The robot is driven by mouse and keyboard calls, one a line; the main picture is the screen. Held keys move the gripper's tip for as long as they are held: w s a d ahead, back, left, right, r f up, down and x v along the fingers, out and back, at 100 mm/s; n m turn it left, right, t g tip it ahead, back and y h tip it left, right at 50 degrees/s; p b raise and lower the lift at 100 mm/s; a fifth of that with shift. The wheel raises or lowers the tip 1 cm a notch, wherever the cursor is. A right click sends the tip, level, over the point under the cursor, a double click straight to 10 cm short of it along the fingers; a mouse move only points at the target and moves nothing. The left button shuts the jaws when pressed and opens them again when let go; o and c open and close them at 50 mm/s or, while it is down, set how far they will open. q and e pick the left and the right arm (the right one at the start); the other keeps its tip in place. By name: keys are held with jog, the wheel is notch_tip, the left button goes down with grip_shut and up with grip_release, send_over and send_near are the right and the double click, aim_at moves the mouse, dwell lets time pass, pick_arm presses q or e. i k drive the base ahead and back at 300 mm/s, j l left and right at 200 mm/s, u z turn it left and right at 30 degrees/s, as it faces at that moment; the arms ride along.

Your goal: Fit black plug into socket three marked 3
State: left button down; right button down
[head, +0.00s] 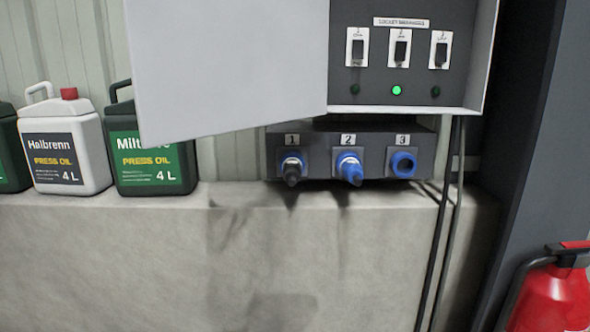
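A dark socket box (262,150) sits on the concrete ledge with three blue sockets under labels 1, 2 and 3. The black plug (291,174) is seated at socket one, pointing forward and down. A blue plug (352,172) is seated at socket two. Neither of my grippers is in view.
A grey cabinet (478,85) with its door (230,65) open hangs above; it holds three switches and a lit green lamp (397,90). Oil canisters (66,140) stand left. Black cables (440,230) run down right. A red extinguisher (555,298) stands lower right.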

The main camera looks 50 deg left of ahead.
aim_at(293, 168)
jog(key=u, duration=1.5)
